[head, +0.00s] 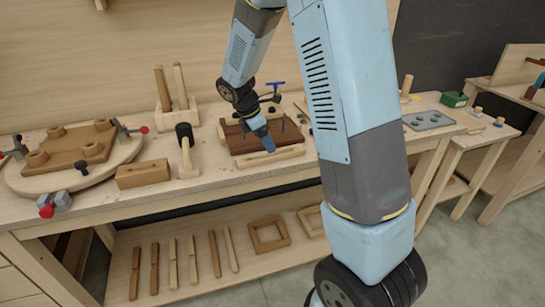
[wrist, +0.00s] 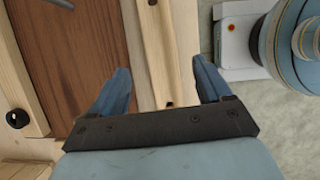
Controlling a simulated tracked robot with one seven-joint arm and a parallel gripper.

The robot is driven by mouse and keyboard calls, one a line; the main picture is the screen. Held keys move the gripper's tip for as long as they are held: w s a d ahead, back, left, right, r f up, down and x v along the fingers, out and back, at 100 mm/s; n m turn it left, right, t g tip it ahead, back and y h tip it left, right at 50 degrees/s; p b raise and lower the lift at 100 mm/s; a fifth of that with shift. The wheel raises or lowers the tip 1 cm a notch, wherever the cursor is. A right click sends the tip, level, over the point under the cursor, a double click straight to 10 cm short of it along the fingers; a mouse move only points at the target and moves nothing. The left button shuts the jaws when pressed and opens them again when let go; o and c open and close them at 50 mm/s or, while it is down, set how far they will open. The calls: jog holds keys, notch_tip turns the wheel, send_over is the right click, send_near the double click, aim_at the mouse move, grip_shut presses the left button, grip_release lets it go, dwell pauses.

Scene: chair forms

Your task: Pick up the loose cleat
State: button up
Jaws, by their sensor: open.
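The loose cleat is most likely the pale wooden strip (head: 270,156) along the front of the bench, before a dark brown board. In the wrist view, a pale strip (wrist: 154,50) with dark holes runs up the picture between my fingers. My gripper (head: 264,138) is over the brown board, just behind the strip in the head view. In the wrist view, my gripper (wrist: 160,70) is open, with one blue finger on each side of the strip. No contact shows, and I cannot tell the height of the fingertips above the strip.
The brown board (wrist: 72,50) lies left of the strip in a pale frame. A clamp with a blue handle (head: 276,86) stands behind my gripper. A wooden block (head: 143,174) and a mallet (head: 186,155) are to the left. The bench's front edge is close.

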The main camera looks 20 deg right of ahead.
jog(key=shift+a+x, duration=0.15)
jog(key=shift+x, duration=1.2)
jog(key=shift+a+x, duration=0.15)
jog(key=shift+x, duration=1.2)
jog(key=shift+f, duration=0.1)
jog(key=shift+c, duration=0.4)
jog(key=c, duration=1.1)
jog(key=shift+c, duration=0.2)
jog(key=shift+r, duration=0.45)
notch_tip(320, 180, up, 3)
jog(key=shift+f, duration=0.2)
jog(key=s+r, duration=0.9)
jog(key=s, duration=0.5)
jog(key=shift+r, duration=0.3)
